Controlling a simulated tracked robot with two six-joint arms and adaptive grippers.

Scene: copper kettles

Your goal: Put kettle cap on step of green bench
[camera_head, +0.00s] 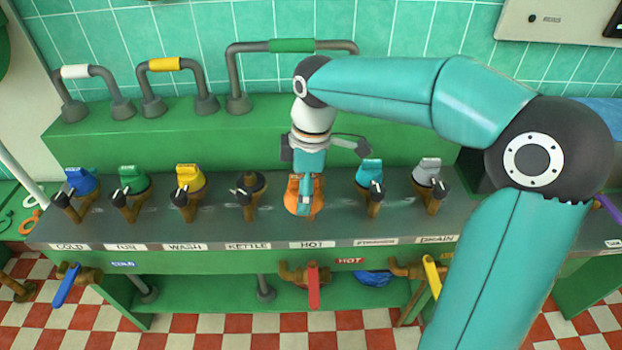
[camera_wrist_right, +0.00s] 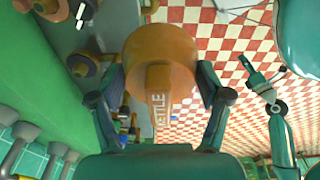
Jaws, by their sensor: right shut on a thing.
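The orange kettle cap (camera_wrist_right: 158,55), lettered KETTLE, is between the two fingers of my right gripper (camera_wrist_right: 157,85), which is shut on it. In the head view the cap (camera_head: 304,199) shows under my right gripper (camera_head: 305,180), over the HOT position; whether it touches anything there is hidden. The bare KETTLE spindle (camera_head: 250,187) stands just left of it. The green step (camera_head: 205,142) runs along the back of the bench, behind the valve row. My left arm appears small at the right of the right wrist view; its fingers are too small to judge.
Capped valves stand along the grey top (camera_head: 215,225): blue (camera_head: 83,181), green (camera_head: 132,179), yellow (camera_head: 189,177), teal (camera_head: 370,174) and grey (camera_head: 428,171). Bent pipes with white, yellow and green (camera_head: 292,45) sleeves rise from the step. The step's front strip is clear.

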